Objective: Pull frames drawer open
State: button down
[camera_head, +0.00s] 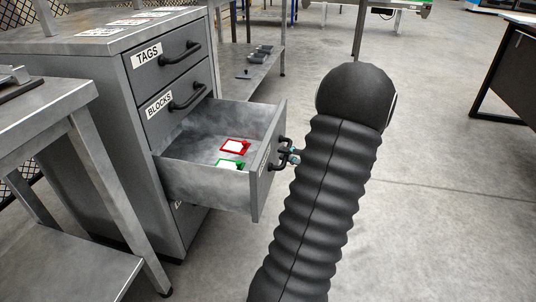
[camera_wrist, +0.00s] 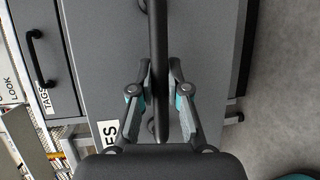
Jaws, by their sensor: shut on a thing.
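The open drawer (camera_head: 205,185) is the third one down in the grey cabinet (camera_head: 128,75). It stands well out from the cabinet. A red frame (camera_head: 235,146) and a green frame (camera_head: 230,164) lie inside it. Its label is partly hidden; the wrist view shows only the letters "ES" (camera_wrist: 110,131). Its black bar handle (camera_head: 277,158) also runs up the middle of the wrist view (camera_wrist: 158,40). My gripper (camera_head: 291,154) is at the drawer front, shut on the handle, with one finger on each side of it. My arm partly hides the gripper in the head view.
The TAGS drawer (camera_head: 165,57) and BLOCKS drawer (camera_head: 177,100) above are shut. A metal table (camera_head: 45,108) stands close at the left. A dark desk (camera_head: 510,75) is at the far right. The floor right of my arm is clear.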

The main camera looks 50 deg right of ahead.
jog(key=shift+s+d, duration=0.3)
jog(key=shift+s, duration=0.4)
jog(key=shift+s+d, duration=0.3)
jog(key=shift+s, duration=0.4)
jog(key=c, duration=1.1)
grip_release()
jog(key=shift+c, duration=0.2)
jog(key=s+r, duration=0.2)
jog(key=s, duration=0.9)
jog(key=shift+s, duration=0.4)
jog(key=shift+r, duration=0.1)
